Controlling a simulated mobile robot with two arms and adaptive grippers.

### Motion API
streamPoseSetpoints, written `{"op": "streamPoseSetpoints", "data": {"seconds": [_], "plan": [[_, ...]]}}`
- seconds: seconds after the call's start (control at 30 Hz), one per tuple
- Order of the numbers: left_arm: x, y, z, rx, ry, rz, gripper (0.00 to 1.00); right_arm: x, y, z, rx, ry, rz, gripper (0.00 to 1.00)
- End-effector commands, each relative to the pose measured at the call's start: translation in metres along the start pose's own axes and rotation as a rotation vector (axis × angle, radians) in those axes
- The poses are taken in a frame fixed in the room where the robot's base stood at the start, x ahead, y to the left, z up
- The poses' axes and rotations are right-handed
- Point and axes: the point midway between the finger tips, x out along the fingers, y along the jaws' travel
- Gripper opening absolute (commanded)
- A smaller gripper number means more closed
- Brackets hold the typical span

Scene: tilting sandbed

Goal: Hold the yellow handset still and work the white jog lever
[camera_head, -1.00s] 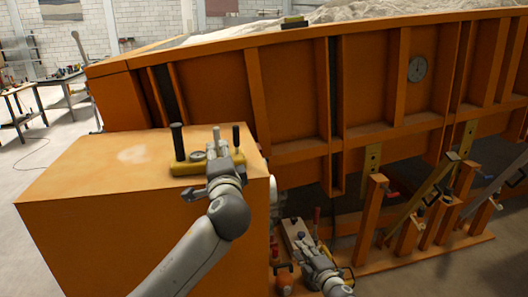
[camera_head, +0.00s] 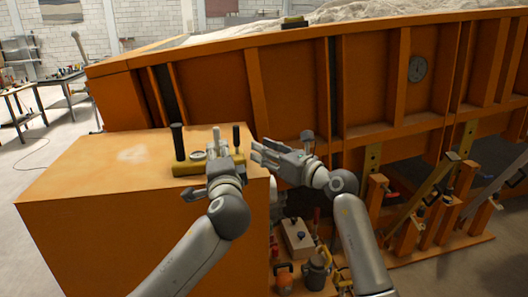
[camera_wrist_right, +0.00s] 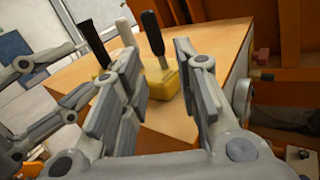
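The yellow handset (camera_head: 190,168) lies on top of the orange box, with a black post at each end and a round dial. A thin pale upright by the dial, probably the white jog lever (camera_head: 216,135), also shows in the right wrist view (camera_wrist_right: 125,32). My left gripper (camera_head: 218,165) is at the handset's front edge, overlapping it; whether its fingers are shut on it is unclear. My right gripper (camera_head: 256,154) is open and empty, just right of the handset. In the right wrist view its two pads (camera_wrist_right: 160,85) stand apart, with the handset beyond them.
The orange box (camera_head: 100,180) has a wide clear top left of the handset. The orange sandbed wall (camera_head: 290,80) rises behind and to the right. Below my right arm are a pale block (camera_head: 297,238) and several small items on the floor-level beam.

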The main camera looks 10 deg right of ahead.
Motion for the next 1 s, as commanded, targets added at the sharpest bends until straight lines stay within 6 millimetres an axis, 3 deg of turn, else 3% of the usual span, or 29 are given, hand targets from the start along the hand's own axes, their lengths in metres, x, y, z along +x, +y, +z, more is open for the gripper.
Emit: {"op": "streamPoseSetpoints", "data": {"seconds": [0.27, 0.8, 1.0], "plan": [[0.000, 0.000, 0.000, 0.000, 0.000, 0.000, 0.36, 0.004, 0.007, 0.004, -0.105, 0.037, -0.008, 0.29], [0.000, 0.000, 0.000, 0.000, 0.000, 0.000, 0.36, 0.077, 0.006, 0.001, -0.099, 0.035, -0.007, 0.29], [0.000, 0.000, 0.000, 0.000, 0.000, 0.000, 0.36, 0.096, 0.006, 0.001, -0.101, 0.035, -0.008, 0.29]]}}
